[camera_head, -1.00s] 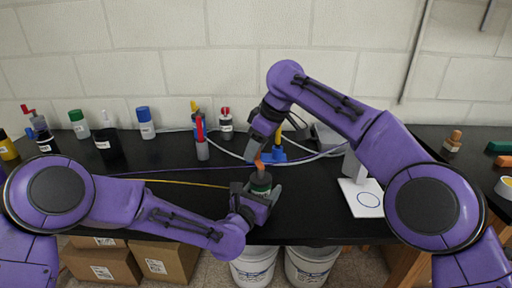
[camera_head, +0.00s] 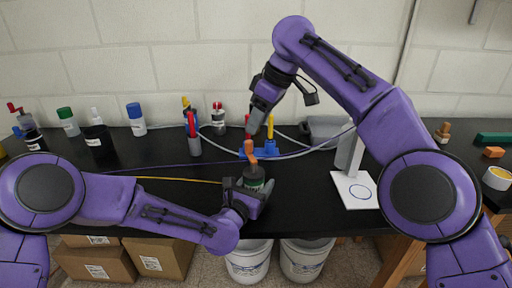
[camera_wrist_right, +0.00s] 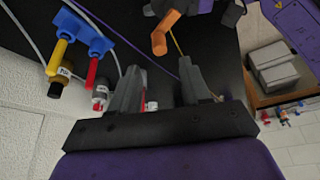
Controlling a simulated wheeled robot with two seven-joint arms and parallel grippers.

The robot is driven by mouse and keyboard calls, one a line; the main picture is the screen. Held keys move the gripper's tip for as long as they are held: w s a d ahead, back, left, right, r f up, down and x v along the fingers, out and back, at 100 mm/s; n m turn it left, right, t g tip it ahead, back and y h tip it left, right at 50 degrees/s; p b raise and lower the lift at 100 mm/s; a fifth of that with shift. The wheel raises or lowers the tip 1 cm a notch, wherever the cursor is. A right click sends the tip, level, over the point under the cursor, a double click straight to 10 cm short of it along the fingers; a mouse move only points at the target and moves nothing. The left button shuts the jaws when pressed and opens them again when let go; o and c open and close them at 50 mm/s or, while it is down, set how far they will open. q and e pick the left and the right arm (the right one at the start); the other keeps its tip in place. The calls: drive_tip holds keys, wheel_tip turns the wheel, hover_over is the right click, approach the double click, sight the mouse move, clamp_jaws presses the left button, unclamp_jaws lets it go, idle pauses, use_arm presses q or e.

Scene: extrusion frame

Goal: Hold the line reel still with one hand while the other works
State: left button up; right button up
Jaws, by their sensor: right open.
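The line reel (camera_head: 254,177) is a dark green and black drum with an orange crank handle (camera_head: 251,150) on top. It stands upright near the table's front edge. My left gripper (camera_head: 248,190) has its fingers on both sides of the reel and is closed around it. My right gripper (camera_head: 284,108) is open and empty, above and slightly right of the handle. In the right wrist view, the open fingers (camera_wrist_right: 160,70) point toward the orange handle (camera_wrist_right: 165,30), with a gap between. The reel's lower part is partly hidden by the left fingers.
A yellow line (camera_head: 180,180) runs left from the reel. A blue holder (camera_head: 262,151) stands behind it. Several bottles (camera_head: 137,120) line the back left.

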sight(249, 141)
wheel_tip(249, 141, up, 6)
drive_tip(key=s+m+t+h, duration=0.1)
drive_tip(key=s, duration=0.1)
drive_tip(key=w+a+f+m, duration=0.1)
drive_tip(key=f, duration=0.3)
drive_tip(key=w+f+m, duration=0.1)
drive_tip(key=f+m, duration=0.1)
drive_tip(key=f, duration=0.2)
drive_tip(key=w+a+f+m, duration=0.1)
drive_tip(key=f+m, duration=0.1)
drive_tip(key=f, duration=0.3)
drive_tip(key=shift+w+a+t+h, duration=0.1)
drive_tip(key=shift+a+t+h, duration=0.2)
drive_tip(key=shift+t, duration=0.1)
clamp_jaws()
